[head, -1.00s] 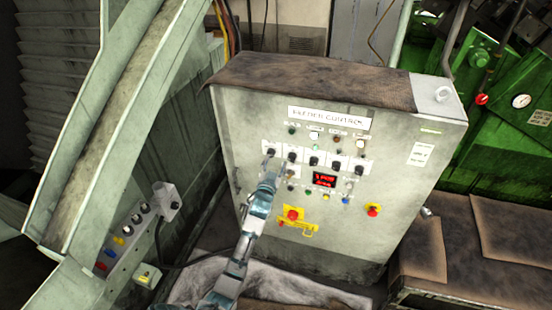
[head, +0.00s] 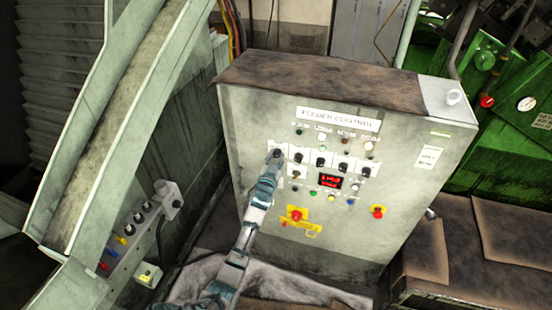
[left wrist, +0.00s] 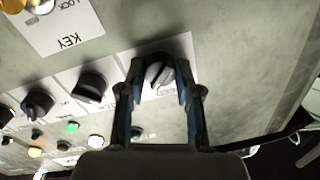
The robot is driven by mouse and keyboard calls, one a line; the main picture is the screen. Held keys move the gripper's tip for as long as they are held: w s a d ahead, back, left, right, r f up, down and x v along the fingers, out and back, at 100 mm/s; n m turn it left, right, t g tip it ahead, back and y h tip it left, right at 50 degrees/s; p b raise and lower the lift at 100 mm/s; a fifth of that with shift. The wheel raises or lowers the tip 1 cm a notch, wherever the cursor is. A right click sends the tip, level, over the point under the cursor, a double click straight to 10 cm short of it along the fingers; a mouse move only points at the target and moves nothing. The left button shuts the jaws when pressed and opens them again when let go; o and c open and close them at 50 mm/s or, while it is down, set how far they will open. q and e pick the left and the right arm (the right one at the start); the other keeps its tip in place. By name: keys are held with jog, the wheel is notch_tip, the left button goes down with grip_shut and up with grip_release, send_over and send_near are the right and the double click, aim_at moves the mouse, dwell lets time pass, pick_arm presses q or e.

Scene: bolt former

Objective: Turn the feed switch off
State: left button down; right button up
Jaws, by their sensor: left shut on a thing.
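The feeder control panel (head: 400,180) is a grey box with a row of black rotary switches on white plates. My left gripper (head: 274,160) is at the leftmost switch of that row and largely covers it in the head view. In the left wrist view, which shows the panel upside down, my left gripper (left wrist: 159,82) has one finger on each side of a black knob (left wrist: 158,72) and is shut on it. The knob's pointer is tilted. The small labels are too blurred to tell which one reads feed. My right gripper is not in view.
More black switches (left wrist: 90,88) sit beside the held one. Below the row are a red display (head: 331,182), coloured buttons and two red emergency buttons (head: 297,214) on yellow. A green-grey sloped guard (head: 110,130) stands at the left, and a smaller switch box (head: 130,235) below it.

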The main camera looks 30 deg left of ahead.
pick_arm(q)
jog(key=shift+w+d+n+p, duration=0.1)
jog(key=shift+d+n+p, duration=0.1)
jog(key=shift+n+p, duration=0.7)
jog(key=shift+n, duration=1)
jog(key=n+p, duration=0.2)
jog(key=n, duration=0.1)
jog(key=shift+a+f+n, duration=0.1)
jog(key=shift+f+n, duration=0.05)
jog(key=shift+n, duration=0.15)
jog(key=shift+f+n+p, duration=0.1)
jog(key=shift+n+p, duration=0.5)
jog(key=shift+n, duration=0.1)
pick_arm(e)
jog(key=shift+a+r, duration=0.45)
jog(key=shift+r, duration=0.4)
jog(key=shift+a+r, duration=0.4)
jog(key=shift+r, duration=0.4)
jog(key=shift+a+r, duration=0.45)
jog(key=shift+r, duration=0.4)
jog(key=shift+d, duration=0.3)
